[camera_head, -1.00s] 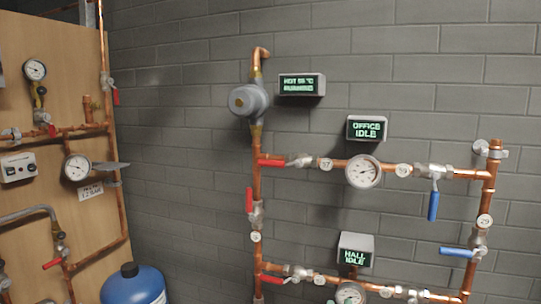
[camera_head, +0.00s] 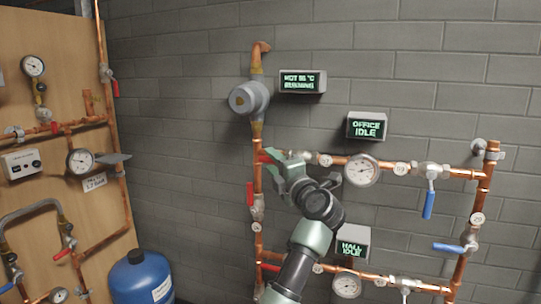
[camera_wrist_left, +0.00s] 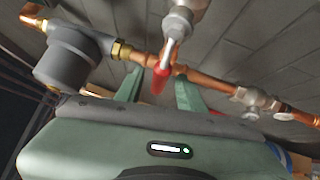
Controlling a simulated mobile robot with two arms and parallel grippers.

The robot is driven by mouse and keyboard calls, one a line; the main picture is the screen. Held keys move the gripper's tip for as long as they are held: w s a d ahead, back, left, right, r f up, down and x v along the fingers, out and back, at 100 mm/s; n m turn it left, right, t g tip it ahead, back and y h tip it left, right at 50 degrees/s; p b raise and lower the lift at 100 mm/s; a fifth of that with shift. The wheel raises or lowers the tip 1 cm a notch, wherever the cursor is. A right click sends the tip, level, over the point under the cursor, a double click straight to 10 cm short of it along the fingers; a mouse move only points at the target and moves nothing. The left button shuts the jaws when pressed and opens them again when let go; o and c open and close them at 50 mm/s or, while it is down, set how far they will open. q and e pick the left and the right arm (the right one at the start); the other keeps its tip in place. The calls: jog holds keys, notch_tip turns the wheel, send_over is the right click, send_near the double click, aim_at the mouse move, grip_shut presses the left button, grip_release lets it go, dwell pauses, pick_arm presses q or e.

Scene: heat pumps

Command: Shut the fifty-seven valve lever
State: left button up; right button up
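The upper OFFICE pipe has a valve with a red lever (camera_head: 263,158) at its left end. The lever lies along the pipe, its tip to the left. A round tag (camera_head: 325,160) beside the valve seems to read 57, but it is small. My left gripper (camera_head: 277,164) is at this lever and hides most of the valve. In the left wrist view the red lever grip (camera_wrist_left: 161,79) shows between my two green fingers (camera_wrist_left: 160,90), which stand apart with gaps on both sides. I cannot tell whether either finger touches it. My right gripper is not in view.
A gauge (camera_head: 362,170) and a blue-lever valve (camera_head: 429,203) are to the right on the same pipe. Another red lever (camera_head: 250,194) hangs on the vertical pipe, close to my gripper. A grey pump (camera_head: 248,98) is above. The HALL pipe (camera_head: 390,279) runs below.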

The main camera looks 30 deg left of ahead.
pick_arm(q)
jog(key=shift+x, duration=0.85)
grip_shut()
jog(key=shift+f, duration=0.1)
dwell(0.7)
